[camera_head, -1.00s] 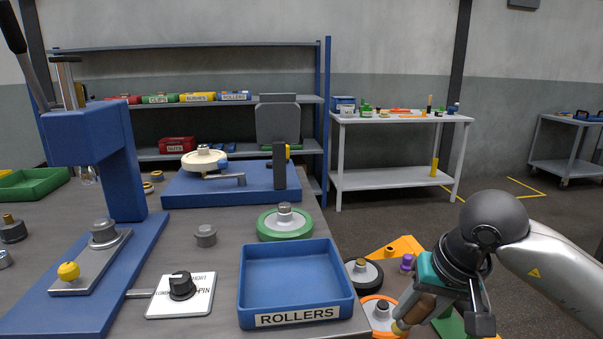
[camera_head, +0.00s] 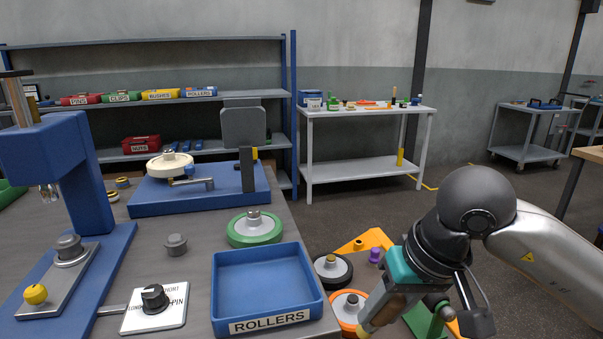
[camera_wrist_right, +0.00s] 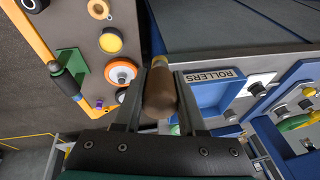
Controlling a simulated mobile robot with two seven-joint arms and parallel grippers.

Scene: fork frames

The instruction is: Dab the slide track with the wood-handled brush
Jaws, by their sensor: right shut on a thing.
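The wood-handled brush (camera_wrist_right: 160,92) is between the fingers of my right gripper (camera_wrist_right: 158,108), which is shut on its brown handle. In the head view, my right gripper (camera_head: 388,303) is low, right of the blue rollers tray. The brush's pale lower end (camera_head: 366,331) points down and left there; its bristles cannot be made out. A grey slide track (camera_head: 54,287) with a yellow knob (camera_head: 35,294) lies on the blue press base at the left, well away from the brush. My left gripper is out of view.
The blue ROLLERS tray (camera_head: 268,248) and a PIN selector plate (camera_head: 154,313) lie between my right gripper and the track. The blue press (camera_head: 62,165) rises behind the track. An orange-rimmed roller (camera_head: 347,306) and a black roller (camera_head: 332,268) sit beside the table.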

